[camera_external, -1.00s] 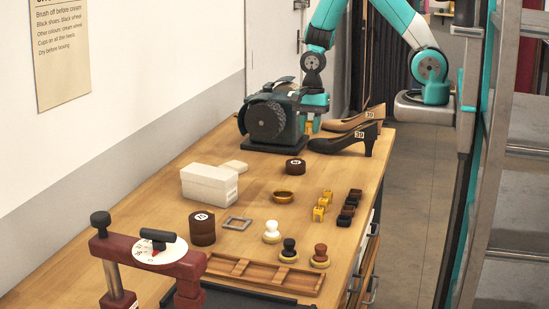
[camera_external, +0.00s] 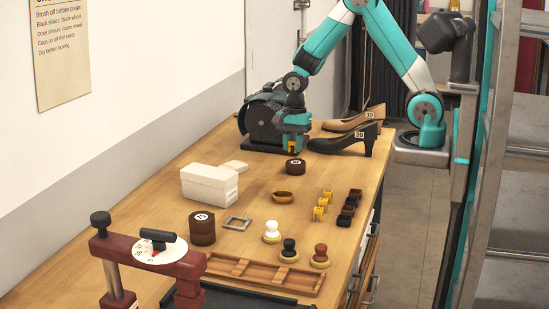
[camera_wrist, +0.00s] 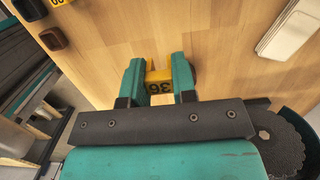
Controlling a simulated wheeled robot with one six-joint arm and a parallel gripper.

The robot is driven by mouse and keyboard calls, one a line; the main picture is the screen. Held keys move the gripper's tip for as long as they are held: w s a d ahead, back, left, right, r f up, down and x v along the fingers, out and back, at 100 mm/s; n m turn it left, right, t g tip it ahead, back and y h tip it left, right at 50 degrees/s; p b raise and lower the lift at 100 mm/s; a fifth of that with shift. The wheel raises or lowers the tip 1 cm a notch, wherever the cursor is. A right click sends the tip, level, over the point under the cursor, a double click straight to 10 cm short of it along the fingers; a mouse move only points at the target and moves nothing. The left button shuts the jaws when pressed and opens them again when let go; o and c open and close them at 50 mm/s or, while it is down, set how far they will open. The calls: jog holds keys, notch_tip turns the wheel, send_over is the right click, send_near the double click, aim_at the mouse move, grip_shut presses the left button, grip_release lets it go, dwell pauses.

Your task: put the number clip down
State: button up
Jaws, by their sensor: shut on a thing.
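The yellow number clip (camera_wrist: 159,84) is between the fingers of my gripper (camera_wrist: 158,68) in the wrist view, with the number 36 showing upside down. My gripper is shut on it. In the external view my gripper (camera_external: 292,150) points down in front of the polishing machine, with a bit of the yellow clip (camera_external: 292,146) showing. It is near the bench top, just behind a small dark round tin (camera_external: 295,167). I cannot tell whether the clip touches the wood.
Two shoes with number tags, one black (camera_external: 345,143) and one tan (camera_external: 352,121), stand to the right. The polishing machine (camera_external: 262,122) is close behind my gripper. A white block (camera_external: 209,186), yellow clips (camera_external: 320,209) and dark cups (camera_external: 349,209) stand nearer the camera.

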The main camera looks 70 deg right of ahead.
aim_at(292, 188)
notch_tip(292, 188, down, 11)
jog(key=shift+r+p, duration=0.1)
jog(key=shift+p, duration=0.2)
jog(key=o, duration=0.9)
jog(key=shift+n, duration=0.8)
jog(key=r, duration=0.9)
jog(key=r+b, duration=0.1)
jog(key=r, duration=0.3)
jog(key=shift+s+d+r, duration=0.15)
jog(key=shift+s+r, duration=0.05)
jog(key=shift+s, duration=0.2)
jog(key=s+a+r+n+y, duration=0.1)
jog(key=s+a+r+n, duration=0.2)
jog(key=s+n, duration=0.3)
jog(key=s+a+r+n+y, duration=0.1)
jog(key=s+a+r+n, duration=0.2)
jog(key=s+r+n, duration=0.2)
jog(key=s+a+r+n, duration=0.4)
jog(key=s+n, duration=0.4)
jog(key=n, duration=0.4)
jog(key=shift+s+r+n+y, duration=0.15)
jog(key=shift+n+y, duration=0.15)
jog(key=shift+y, duration=0.1)
